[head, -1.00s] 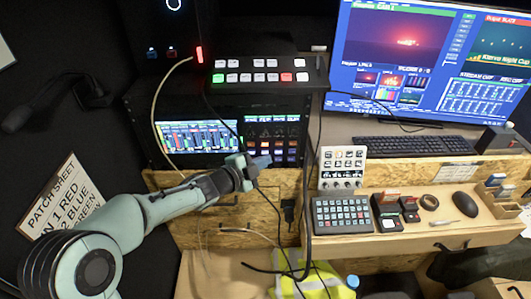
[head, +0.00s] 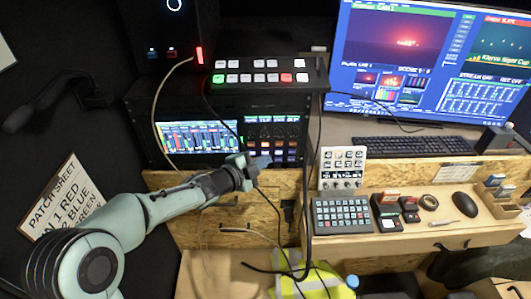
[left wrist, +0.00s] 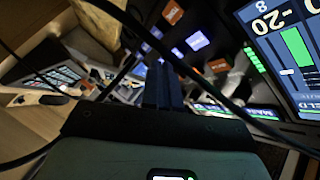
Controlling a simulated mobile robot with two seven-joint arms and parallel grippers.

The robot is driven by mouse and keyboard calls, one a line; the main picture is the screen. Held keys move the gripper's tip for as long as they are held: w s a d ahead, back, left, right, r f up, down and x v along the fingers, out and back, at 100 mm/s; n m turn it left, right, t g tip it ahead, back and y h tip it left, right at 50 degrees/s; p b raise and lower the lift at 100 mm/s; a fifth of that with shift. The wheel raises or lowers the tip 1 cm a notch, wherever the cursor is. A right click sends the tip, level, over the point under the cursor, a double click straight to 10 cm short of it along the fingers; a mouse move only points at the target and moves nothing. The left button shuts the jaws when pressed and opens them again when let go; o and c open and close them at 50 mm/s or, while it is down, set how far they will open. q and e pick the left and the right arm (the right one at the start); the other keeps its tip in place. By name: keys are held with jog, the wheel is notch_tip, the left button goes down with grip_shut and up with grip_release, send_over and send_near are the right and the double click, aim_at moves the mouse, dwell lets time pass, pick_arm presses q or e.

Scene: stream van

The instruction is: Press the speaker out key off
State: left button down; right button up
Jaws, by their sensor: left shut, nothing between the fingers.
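A rack key panel (head: 272,139) with rows of small lit orange and blue-white keys sits right of a meter screen (head: 197,137). I cannot read which key is speaker out. In the left wrist view, an orange key (left wrist: 173,12), a blue-white key (left wrist: 197,41) and another orange key (left wrist: 217,66) show beyond the fingers. My left gripper (head: 262,163) is shut and empty, in front of the panel's lower part, hiding some of it. Its dark fingers show together in the left wrist view (left wrist: 163,85). I cannot tell whether they touch a key. My right gripper is not in view.
A switcher (head: 262,77) with lit buttons stands above the rack. Black cables (head: 308,200) hang close to my left gripper. A desk with a keypad (head: 342,215), a small mixer (head: 342,168) and a mouse (head: 465,204) lies to the right.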

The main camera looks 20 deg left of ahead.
pick_arm(q)
jog(key=shift+w+a, duration=0.15)
jog(key=shift+w, duration=0.15)
jog(key=shift+w+a+p, duration=0.1)
jog(key=shift+w+p, duration=0.1)
jog(key=shift+p, duration=0.1)
dwell(0.4)
jog(key=shift+s+d+b, duration=0.35)
jog(key=shift+s+b, duration=0.15)
jog(key=shift+s, duration=0.2)
jog(key=shift+s+d+b, duration=0.45)
jog(key=shift+s+b, duration=0.1)
jog(key=shift+s, duration=0.35)
jog(key=shift+s+d+b, duration=0.4)
jog(key=shift+s+b, duration=0.2)
jog(key=shift+s, duration=0.3)
jog(key=shift+s+d+b, duration=0.45)
jog(key=shift+s+b, duration=0.1)
jog(key=shift+s, duration=0.35)
